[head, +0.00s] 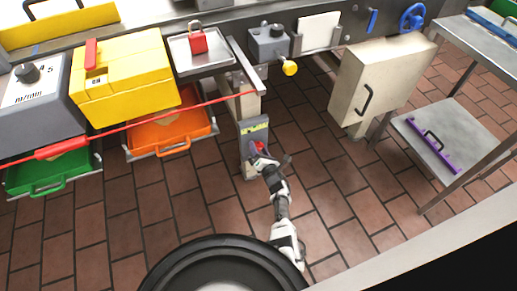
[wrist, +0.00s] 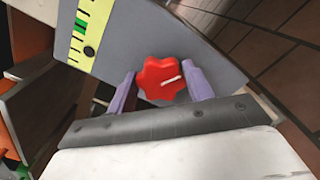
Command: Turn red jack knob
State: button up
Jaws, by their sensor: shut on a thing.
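The red jack knob (wrist: 161,79) is a lobed knob with a pale line mark on its face. It sits on a grey panel (wrist: 205,45) in the wrist view. My gripper (wrist: 162,88) has its two purple fingers on either side of the knob, shut on it. In the head view my gripper (head: 257,151) is at the front of the grey post (head: 255,132), and the knob (head: 261,147) is partly hidden by it. A yellow-green scale strip with black marks (wrist: 87,30) is on the panel left of the knob.
A red bar (head: 190,106) crosses in front of the orange tray (head: 170,131) and green tray (head: 50,173). A beige cabinet (head: 378,85) and a steel table with a lower shelf (head: 440,140) stand right. Tiled floor (head: 345,195) is open between.

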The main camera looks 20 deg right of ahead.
jog(key=shift+s+f+m, duration=0.1)
jog(key=shift+f+m, duration=0.1)
jog(key=shift+m, duration=4.3)
jog(key=shift+f+m, duration=0.2)
jog(key=shift+m, duration=4.3)
jog(key=o, duration=1)
jog(key=shift+r, duration=0.1)
